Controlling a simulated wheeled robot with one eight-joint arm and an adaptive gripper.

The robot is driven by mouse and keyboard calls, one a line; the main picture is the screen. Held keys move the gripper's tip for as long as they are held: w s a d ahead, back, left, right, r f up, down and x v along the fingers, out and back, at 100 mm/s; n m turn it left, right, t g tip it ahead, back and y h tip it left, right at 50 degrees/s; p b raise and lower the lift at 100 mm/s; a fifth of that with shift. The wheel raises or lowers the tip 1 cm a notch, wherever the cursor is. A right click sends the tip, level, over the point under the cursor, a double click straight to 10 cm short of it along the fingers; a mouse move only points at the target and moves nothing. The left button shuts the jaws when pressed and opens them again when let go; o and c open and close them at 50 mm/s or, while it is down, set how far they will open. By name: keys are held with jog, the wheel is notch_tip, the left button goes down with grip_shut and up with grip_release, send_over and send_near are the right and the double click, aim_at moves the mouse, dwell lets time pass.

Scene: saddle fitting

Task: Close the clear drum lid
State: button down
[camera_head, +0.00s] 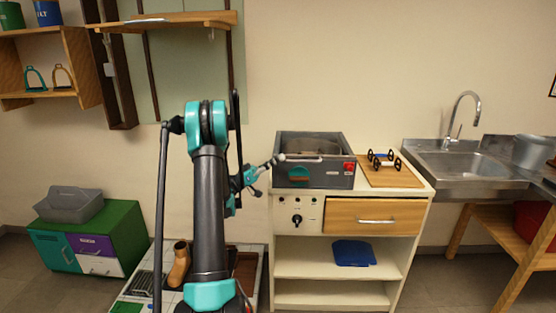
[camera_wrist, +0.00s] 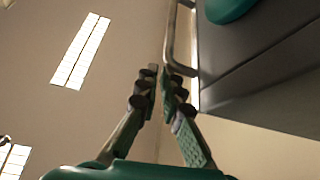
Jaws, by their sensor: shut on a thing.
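A grey box-shaped drum unit (camera_head: 335,181) stands on the white cabinet, with a round drum (camera_head: 318,145) inside its open-looking top. Its clear lid is hard to make out. A pale handle bar (camera_head: 306,160) runs along the unit's front top edge, and it shows in the wrist view (camera_wrist: 168,40) beside the dark unit wall (camera_wrist: 250,75). My gripper (camera_head: 279,159) is at the left end of this bar. In the wrist view my gripper's fingers (camera_wrist: 162,78) are closed together at the bar's near end. How far the lid is lowered, I cannot tell.
A red button (camera_head: 349,167) is on the unit's front right. A wooden board with black holders (camera_head: 391,176) lies right of the unit. The sink (camera_head: 470,165) is further right. A wooden shelf (camera_head: 175,19) hangs at upper left. A boot (camera_head: 179,264) stands below my arm.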

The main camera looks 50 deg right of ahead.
jog(key=shift+s+f, duration=0.2)
jog(key=shift+f, duration=0.2)
notch_tip(320, 180, up, 4)
jog(key=a+r, duration=0.1)
jog(key=w+d+v, duration=0.1)
jog(key=v, duration=0.9)
jog(key=shift+w+d, duration=0.15)
jog(key=shift+w, duration=0.3)
jog(key=shift+t, duration=0.3)
jog(key=s+a+f+n+t+y, duration=0.3)
jog(key=a+f+n+t+y, duration=0.2)
jog(key=a, duration=1.1)
jog(key=s+a+f+n+t+y, duration=0.4)
jog(key=a+n+t, duration=0.5)
jog(key=a, duration=0.7)
jog(key=s+a+f+n+t+y, duration=0.3)
jog(key=a+f+n+t+y, duration=0.3)
jog(key=a, duration=1)
notch_tip(320, 180, down, 2)
jog(key=n+y, duration=0.2)
jog(key=n, duration=0.2)
jog(key=shift+s+t, duration=0.35)
jog(key=shift+t, duration=0.05)
